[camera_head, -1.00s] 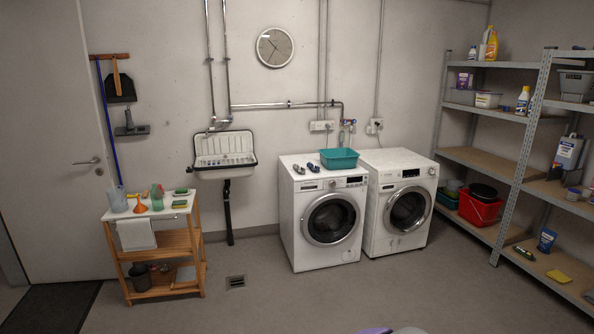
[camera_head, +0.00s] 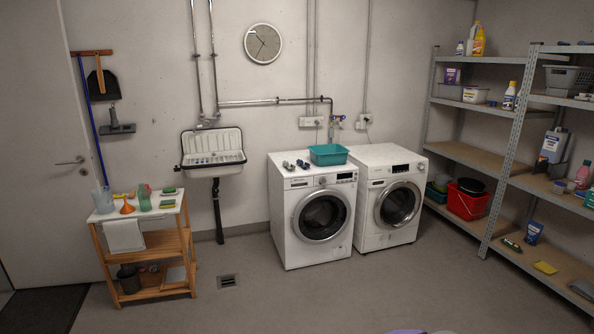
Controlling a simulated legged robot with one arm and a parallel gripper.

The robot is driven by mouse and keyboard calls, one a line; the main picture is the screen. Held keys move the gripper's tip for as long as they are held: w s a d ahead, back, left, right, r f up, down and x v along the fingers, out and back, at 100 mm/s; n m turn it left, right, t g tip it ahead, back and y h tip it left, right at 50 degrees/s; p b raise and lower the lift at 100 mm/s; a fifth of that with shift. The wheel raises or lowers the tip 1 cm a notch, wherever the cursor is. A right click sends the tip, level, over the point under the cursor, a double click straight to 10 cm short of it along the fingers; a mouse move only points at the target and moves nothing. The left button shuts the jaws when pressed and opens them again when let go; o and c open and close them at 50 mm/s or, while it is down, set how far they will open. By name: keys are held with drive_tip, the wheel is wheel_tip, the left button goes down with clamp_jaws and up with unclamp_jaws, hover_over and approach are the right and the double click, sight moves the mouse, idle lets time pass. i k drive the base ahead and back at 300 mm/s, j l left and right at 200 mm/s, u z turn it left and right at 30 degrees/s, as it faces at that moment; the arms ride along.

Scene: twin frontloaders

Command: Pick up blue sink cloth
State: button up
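The white sink (camera_head: 213,167) with a dark rim hangs on the back wall, left of the washing machines. Small bluish patches (camera_head: 215,159) show in its basin, but they are too small to tell whether they are a cloth. A white cloth (camera_head: 124,234) hangs on the front of the wooden cart; it is not blue. My gripper is not in view.
The wooden cart (camera_head: 146,247) stands left of the sink. Two front-loading machines (camera_head: 312,254) (camera_head: 376,234) stand right of it, with a teal basin (camera_head: 328,155) on top. Metal shelves (camera_head: 506,177) line the right side. The middle floor is clear, with a small drain (camera_head: 228,281).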

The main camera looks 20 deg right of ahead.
sight(299, 161)
drive_tip(key=i, duration=1.55)
drive_tip(key=i+j+z, duration=0.1)
drive_tip(key=i, duration=1.4)
drive_tip(key=i+z, duration=0.3)
drive_tip(key=i, duration=0.5)
drive_tip(key=i+z, duration=0.25)
drive_tip(key=i, duration=0.55)
